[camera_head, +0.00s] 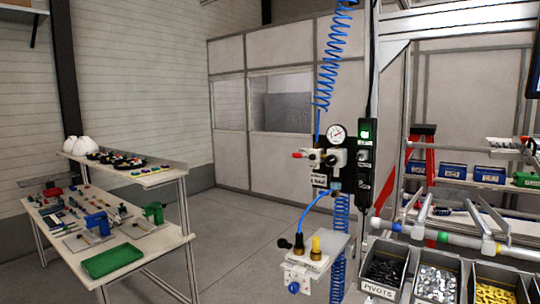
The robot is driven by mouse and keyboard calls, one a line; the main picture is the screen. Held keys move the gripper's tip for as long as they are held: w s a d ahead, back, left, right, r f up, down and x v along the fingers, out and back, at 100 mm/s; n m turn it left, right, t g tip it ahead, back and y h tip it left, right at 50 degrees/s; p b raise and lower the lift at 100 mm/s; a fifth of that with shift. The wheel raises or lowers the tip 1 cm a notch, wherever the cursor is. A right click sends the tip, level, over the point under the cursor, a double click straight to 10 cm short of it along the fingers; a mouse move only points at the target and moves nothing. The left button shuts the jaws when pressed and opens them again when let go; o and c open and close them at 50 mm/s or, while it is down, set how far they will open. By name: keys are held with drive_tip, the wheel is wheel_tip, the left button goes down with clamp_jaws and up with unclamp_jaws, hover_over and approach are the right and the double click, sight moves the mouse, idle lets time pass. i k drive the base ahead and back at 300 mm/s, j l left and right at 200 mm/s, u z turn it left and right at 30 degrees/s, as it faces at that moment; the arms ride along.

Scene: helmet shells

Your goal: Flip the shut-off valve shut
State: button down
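The likely shut-off valve (308,156) is a small pale body with a red lever tip pointing left. It sits on the dark air panel (352,150) just right of the middle of the view. I cannot tell for sure whether it stands open or shut. A round white pressure gauge (337,132) is just above it. A blue coiled hose (325,77) comes down from above to the valve. My gripper does not show in this view, and nothing is seen touching the valve.
Below the panel, a small bracket (301,275) holds fittings with black and yellow tops. A workbench (150,240) with a green tray (112,260) stands left. Grey parts bins (382,290) and a rail frame fill the right. Floor (235,235) between is clear.

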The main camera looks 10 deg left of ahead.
sight(312, 157)
drive_tip(key=i+j+u, duration=0.25)
drive_tip(key=u, duration=0.15)
drive_tip(key=i+j+u, duration=0.15)
drive_tip(key=u, duration=0.2)
drive_tip(key=i+u, duration=0.4)
drive_tip(key=i+j, duration=0.15)
drive_tip(key=i, duration=0.3)
drive_tip(key=i+j, duration=0.15)
drive_tip(key=i, duration=0.3)
drive_tip(key=i+l+z, duration=0.1)
drive_tip(key=z, duration=0.3)
drive_tip(key=i+z, duration=0.25)
drive_tip(key=z, duration=0.2)
drive_tip(key=i+z, duration=0.15)
drive_tip(key=z, duration=0.25)
drive_tip(key=i+z, duration=0.2)
drive_tip(key=z, duration=0.25)
drive_tip(key=i+j+z, duration=0.1)
drive_tip(key=i+z, duration=0.35)
drive_tip(key=k, duration=0.05)
